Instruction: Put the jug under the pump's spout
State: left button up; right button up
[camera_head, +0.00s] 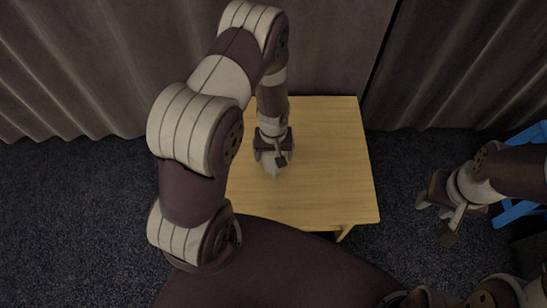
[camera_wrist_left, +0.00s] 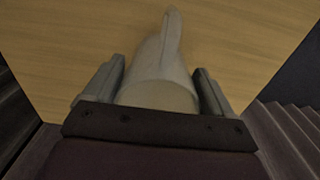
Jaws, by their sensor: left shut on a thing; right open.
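My left gripper (camera_head: 273,158) points down over the wooden table (camera_head: 335,165) and is shut on a pale grey thing that looks like the jug (camera_head: 272,171). In the left wrist view the jug (camera_wrist_left: 160,75) sits between the two fingers and narrows to a slim end pointing away from the wrist. The gripper hides much of it in the head view, and I cannot tell whether it touches the table. My right gripper (camera_head: 447,213) is open and empty, out to the right of the table. I see no pump or spout in either view.
The visible tabletop right of the jug is bare. Dark carpet (camera_head: 75,195) surrounds the table, and grey curtains (camera_head: 70,65) hang behind it. A blue frame-like thing (camera_head: 510,212) stands at the far right, partly behind my right arm.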

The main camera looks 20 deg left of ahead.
pick_arm(q)
notch_tip(320, 180, down, 2)
jog(key=shift+f, duration=0.35)
pick_arm(e)
jog(key=shift+f, duration=0.45)
jog(key=shift+f, duration=0.1)
